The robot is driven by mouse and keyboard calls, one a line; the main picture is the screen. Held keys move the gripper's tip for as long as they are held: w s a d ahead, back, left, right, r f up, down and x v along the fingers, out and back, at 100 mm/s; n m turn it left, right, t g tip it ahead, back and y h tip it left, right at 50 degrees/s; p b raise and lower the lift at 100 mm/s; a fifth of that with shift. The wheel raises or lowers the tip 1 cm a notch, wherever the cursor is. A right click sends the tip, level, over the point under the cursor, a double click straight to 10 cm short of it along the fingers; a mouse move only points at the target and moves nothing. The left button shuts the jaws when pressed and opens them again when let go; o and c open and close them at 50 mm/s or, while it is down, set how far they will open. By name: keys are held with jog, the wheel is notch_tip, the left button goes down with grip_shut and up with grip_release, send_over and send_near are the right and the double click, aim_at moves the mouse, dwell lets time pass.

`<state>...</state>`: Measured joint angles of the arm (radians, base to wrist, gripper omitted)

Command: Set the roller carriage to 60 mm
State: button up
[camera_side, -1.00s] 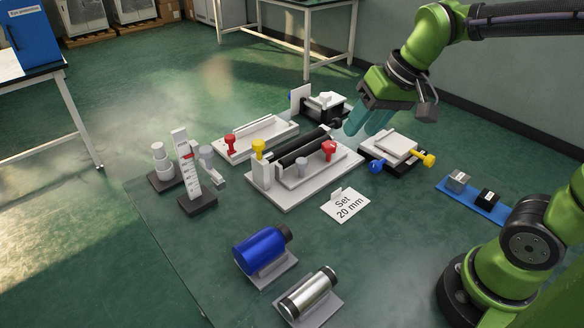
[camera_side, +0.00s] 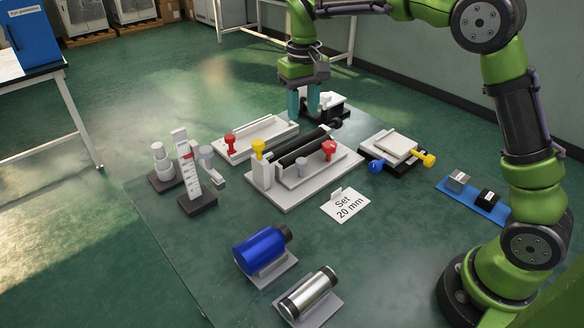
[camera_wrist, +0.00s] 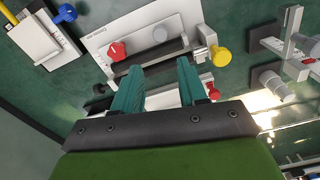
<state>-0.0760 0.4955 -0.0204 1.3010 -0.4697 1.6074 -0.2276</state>
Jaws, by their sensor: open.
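A pale fixture (camera_side: 270,198) stands mid-table with a long black roller (camera_side: 303,147), likely the roller carriage. It bears a red knob (camera_side: 329,149), a grey knob (camera_side: 302,167) and a yellow knob (camera_side: 258,148). In the wrist view the red knob (camera_wrist: 117,51) and yellow knob (camera_wrist: 221,56) show beyond the fingers. A white card (camera_side: 346,204) in front reads "Set 20 mm". No millimetre scale on the fixture is readable. My gripper (camera_side: 306,112) points down, open and empty, behind the fixture. It also shows in the wrist view (camera_wrist: 157,72).
A scaled upright (camera_side: 188,172) with a red mark stands left. A black-and-white device (camera_side: 332,108) is close to my gripper. A plate stack (camera_side: 388,147) lies right. Blue (camera_side: 261,250) and silver (camera_side: 308,294) cylinders lie in front.

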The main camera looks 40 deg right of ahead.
aim_at(301, 160)
notch_tip(301, 160, down, 14)
dwell(0.4)
grip_shut()
